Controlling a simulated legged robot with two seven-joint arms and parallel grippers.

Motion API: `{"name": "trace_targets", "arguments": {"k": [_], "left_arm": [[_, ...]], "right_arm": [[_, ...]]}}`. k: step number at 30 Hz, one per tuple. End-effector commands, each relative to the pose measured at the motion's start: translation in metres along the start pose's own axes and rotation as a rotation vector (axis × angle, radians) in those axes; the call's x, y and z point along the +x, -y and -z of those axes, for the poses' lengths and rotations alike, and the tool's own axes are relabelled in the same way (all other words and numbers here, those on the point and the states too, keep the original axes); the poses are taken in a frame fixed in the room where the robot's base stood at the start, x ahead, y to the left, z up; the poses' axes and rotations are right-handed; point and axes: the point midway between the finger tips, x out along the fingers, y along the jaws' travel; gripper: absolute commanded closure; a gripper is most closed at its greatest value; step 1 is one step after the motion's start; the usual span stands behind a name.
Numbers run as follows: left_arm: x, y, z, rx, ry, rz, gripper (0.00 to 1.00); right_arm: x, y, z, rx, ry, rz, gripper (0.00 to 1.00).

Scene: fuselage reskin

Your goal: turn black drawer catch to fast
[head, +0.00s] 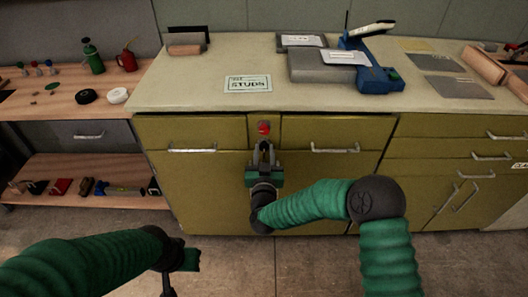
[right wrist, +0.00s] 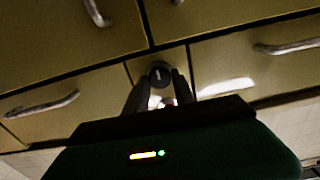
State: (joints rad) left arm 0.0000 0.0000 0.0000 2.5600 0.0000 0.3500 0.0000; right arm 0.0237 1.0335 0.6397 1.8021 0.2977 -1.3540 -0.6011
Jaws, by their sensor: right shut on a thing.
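The black drawer catch (right wrist: 159,75) is a round dark knob with a short pale mark, on a narrow panel between two olive drawers.
The olive cabinet has bar handles left (head: 192,150) and right (head: 335,150) of the catch. Its worktop holds a STUDS card (head: 248,84) and a blue device (head: 375,78). A wooden shelf unit (head: 60,105) stands at left. The floor in front is clear.

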Motion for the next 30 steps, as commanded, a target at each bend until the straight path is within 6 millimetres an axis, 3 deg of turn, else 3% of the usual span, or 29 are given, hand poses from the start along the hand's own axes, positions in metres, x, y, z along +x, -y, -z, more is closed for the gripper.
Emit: {"name": "trace_targets", "arguments": {"k": [11, 30], "left_arm": [[0.0001, 0.0, -0.0001, 0.0, 0.0, 0.0, 1.0], [0.0083, 0.0, -0.002, 0.0, 0.0, 0.0, 1.0]], "right_arm": [[-0.0001, -0.0002, 0.0004, 0.229, -0.001, 0.001, 1.0], [0.0, -0.0032, -0.0024, 0.835, 0.0, -0.001, 1.0]]}}
